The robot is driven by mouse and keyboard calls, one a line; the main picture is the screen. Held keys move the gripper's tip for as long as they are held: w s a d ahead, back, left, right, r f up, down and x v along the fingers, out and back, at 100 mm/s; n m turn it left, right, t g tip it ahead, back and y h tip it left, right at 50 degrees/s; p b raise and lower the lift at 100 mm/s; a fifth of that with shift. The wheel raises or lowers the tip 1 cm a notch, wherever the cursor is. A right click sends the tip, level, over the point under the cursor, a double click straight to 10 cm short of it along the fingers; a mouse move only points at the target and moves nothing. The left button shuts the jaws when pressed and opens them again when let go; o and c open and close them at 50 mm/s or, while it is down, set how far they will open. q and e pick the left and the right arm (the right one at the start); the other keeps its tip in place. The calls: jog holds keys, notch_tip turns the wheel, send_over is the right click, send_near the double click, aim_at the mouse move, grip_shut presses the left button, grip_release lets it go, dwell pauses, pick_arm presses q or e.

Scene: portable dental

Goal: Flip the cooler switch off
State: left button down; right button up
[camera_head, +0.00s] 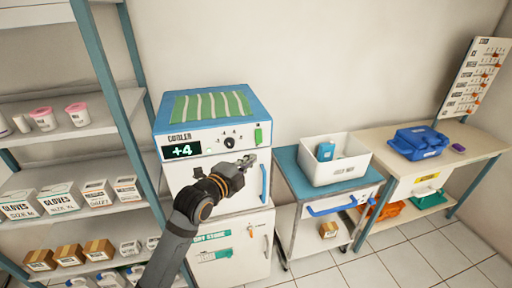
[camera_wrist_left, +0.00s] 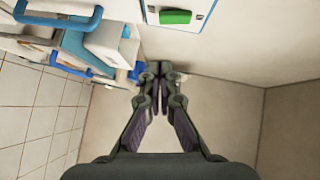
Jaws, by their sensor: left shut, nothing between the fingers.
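The cooler (camera_head: 213,150) is a white box with a blue top, a green striped mat and a display reading +4. Its green switch (camera_head: 258,136) is at the right end of the front panel, right of a dark dial (camera_head: 229,142). In the left wrist view the green switch (camera_wrist_left: 175,17) shows at the top, in a white plate. My left gripper (camera_head: 249,160) is shut and empty, just below the switch in the head view. Its closed fingertips (camera_wrist_left: 160,69) appear apart from the switch in the wrist view. My right gripper is not in view.
A blue handle (camera_head: 264,182) runs down the cooler's door, close to my left gripper. A shelf rack (camera_head: 122,90) stands left. A cart (camera_head: 287,160) with a white bin (camera_head: 345,170) stands right, then a table (camera_head: 470,142) with a blue case (camera_head: 418,142).

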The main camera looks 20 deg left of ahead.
aim_at(262, 143)
pick_arm(q)
jog(key=w+p, duration=0.1)
jog(key=w, duration=0.2)
jog(key=w+f, duration=0.1)
jog(key=w, duration=0.2)
jog(key=w+a+p, duration=0.1)
jog(key=w, duration=0.2)
jog(key=shift+f+p, duration=0.35)
jog(key=shift+w, duration=0.1)
jog(key=shift+d, duration=0.1)
